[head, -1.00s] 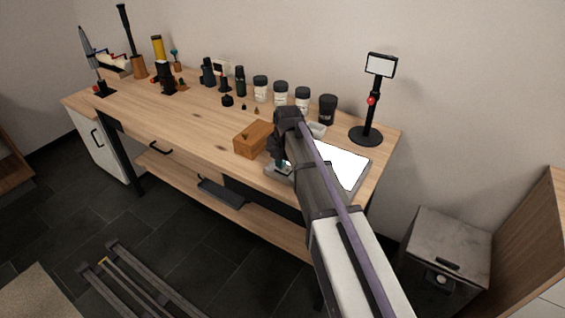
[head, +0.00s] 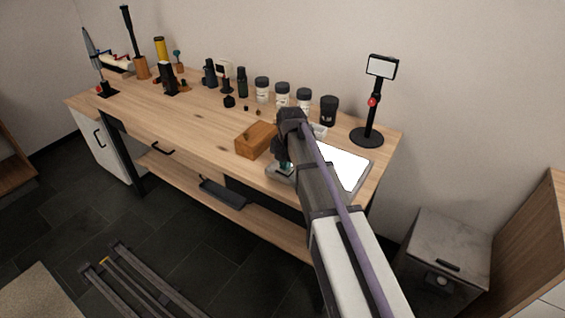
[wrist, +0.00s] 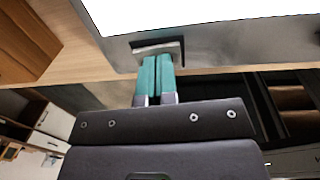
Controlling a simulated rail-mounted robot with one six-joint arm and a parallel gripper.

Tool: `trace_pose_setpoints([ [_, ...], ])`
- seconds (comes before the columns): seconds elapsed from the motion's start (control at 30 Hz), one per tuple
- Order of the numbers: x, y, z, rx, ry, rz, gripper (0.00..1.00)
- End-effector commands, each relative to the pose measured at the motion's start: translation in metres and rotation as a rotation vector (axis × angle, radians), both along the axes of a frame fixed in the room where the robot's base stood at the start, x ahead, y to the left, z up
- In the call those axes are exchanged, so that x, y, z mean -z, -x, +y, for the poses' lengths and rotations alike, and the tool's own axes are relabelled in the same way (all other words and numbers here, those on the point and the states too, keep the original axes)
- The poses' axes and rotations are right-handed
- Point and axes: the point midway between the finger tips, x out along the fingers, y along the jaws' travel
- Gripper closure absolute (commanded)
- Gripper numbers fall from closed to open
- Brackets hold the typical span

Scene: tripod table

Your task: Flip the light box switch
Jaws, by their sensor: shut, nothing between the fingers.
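The light box (head: 347,168) lies at the right front of the table, its white panel bright. In the wrist view its bright panel fills the top, with the grey front frame (wrist: 225,45) below it. A rocker switch (wrist: 158,47) in a dark recess sits on that frame. My gripper (wrist: 157,60) is shut and empty, its teal fingertips together right at the switch's near edge; I cannot tell whether they touch it. In the head view my gripper (head: 285,168) is at the box's front left corner, and my arm hides part of the box and the switch.
A wooden box (head: 257,139) stands just left of the light box. Several jars (head: 282,94) line the back of the table (head: 190,120). A black stand with a small white panel (head: 381,67) is at the back right.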

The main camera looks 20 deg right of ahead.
Motion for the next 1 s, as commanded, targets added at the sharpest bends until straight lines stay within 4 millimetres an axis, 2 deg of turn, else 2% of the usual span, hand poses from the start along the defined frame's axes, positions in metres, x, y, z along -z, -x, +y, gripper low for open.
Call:
trace_pose_setpoints([
  [0.33, -0.001, 0.001, -0.001, -0.001, 0.000, 0.000, 1.00],
  [0.47, -0.011, 0.001, -0.001, -0.002, 0.000, 0.000, 1.00],
  [0.57, -0.026, 0.002, -0.001, -0.002, 0.000, 0.000, 1.00],
  [0.9, -0.110, 0.009, -0.006, -0.004, 0.000, 0.000, 1.00],
  [1.0, -0.130, 0.011, -0.008, -0.004, 0.000, 0.000, 1.00],
])
